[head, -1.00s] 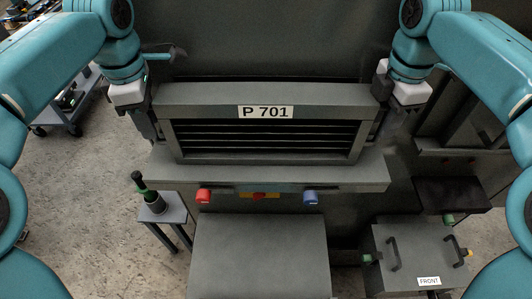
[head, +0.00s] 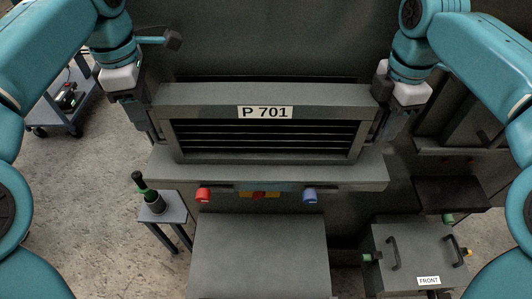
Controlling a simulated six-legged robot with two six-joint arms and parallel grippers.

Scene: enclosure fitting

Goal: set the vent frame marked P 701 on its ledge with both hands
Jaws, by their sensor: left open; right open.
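The vent frame (head: 265,158) is a grey louvred frame with a white label reading P 701 (head: 265,112). It stands upright on the grey ledge (head: 270,174), in front of a dark panel. My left gripper (head: 148,128) is open beside the frame's left edge, slightly apart from its upper corner. My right gripper (head: 384,128) is open at the frame's right edge. I cannot tell whether its fingers touch the frame. The frame's back and the far fingers are hidden.
Below the ledge are a red knob (head: 203,195) and a blue knob (head: 310,195). A small stand (head: 165,210) holds a green-and-black tool at left. A grey box marked FRONT (head: 420,255) has two handles. A cart (head: 65,108) stands at far left.

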